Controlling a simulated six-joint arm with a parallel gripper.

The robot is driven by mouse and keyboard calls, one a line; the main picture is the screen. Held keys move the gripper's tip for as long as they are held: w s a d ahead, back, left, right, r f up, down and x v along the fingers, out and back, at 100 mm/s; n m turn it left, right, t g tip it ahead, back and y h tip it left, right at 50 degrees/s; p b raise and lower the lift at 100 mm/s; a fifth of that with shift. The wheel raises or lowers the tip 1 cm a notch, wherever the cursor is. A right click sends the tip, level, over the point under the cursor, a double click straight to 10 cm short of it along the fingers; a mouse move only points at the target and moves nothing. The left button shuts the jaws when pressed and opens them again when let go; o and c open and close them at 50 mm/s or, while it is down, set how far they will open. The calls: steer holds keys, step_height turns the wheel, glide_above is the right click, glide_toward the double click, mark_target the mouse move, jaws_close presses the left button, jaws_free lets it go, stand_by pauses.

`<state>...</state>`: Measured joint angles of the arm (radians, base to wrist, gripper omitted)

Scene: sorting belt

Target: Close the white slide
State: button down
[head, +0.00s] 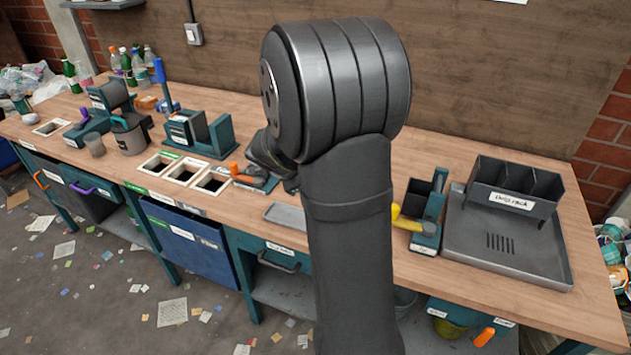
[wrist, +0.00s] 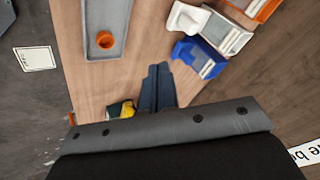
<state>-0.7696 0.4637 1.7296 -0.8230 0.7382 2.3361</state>
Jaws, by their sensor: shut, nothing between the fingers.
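In the wrist view the white slide (wrist: 188,18) is at the upper right of my gripper, between an orange-edged unit and a blue one. Its white front part reaches left toward the bare wood, and a block with pale faces sits behind it. I cannot tell exactly how far it stands out. My gripper (wrist: 158,68) is shut and empty, its dark fingers together over the wooden bench. It is apart from the slide, below and left of it in the picture. In the head view my arm hides the slide and the fingertips.
The blue unit (wrist: 200,57) lies close to the gripper's right. A grey tray (wrist: 90,45) with an orange round piece (wrist: 106,40) lies at upper left. A yellow item (wrist: 127,109) shows left of the fingers. Bare wood (wrist: 148,35) lies ahead. A drop rack (head: 513,188) stands far right.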

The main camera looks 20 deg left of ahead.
steer(key=x, duration=1)
steer(key=shift+f, duration=0.1)
steer(key=shift+w+a, duration=0.35)
steer(key=shift+w, duration=0.2)
steer(key=shift+w+a, duration=0.3)
steer(key=shift+w, duration=0.2)
steer(key=shift+w+a, duration=0.35)
steer(key=shift+w, duration=0.35)
steer(key=w, duration=0.6)
steer(key=shift+w, duration=0.3)
steer(key=shift+d, duration=0.1)
